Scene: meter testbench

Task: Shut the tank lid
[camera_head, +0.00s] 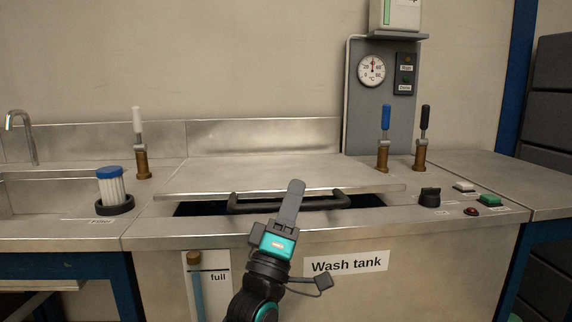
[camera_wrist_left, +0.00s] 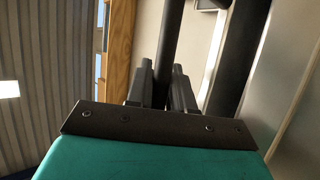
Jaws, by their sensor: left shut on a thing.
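The tank lid (camera_head: 230,176) is a flat steel panel on the wash tank (camera_head: 440,262). Its front edge stands apart from the front rim, and a dark gap (camera_head: 370,200) shows beneath it. A black bar handle (camera_head: 325,202) runs along the lid's front. My left gripper (camera_head: 292,195) reaches up from the front and is shut on this handle near its middle. In the left wrist view the fingers (camera_wrist_left: 161,85) lie on either side of a dark bar (camera_wrist_left: 168,45). The gripper hides part of the handle. My right gripper is not in view.
A blue-capped filter (camera_head: 111,187) stands at the left by the sink. Valves with white (camera_head: 139,140), blue (camera_head: 384,135) and black (camera_head: 424,135) handles stand at the back. A black knob (camera_head: 429,197) and several buttons are at the right. A gauge (camera_head: 371,70) hangs behind.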

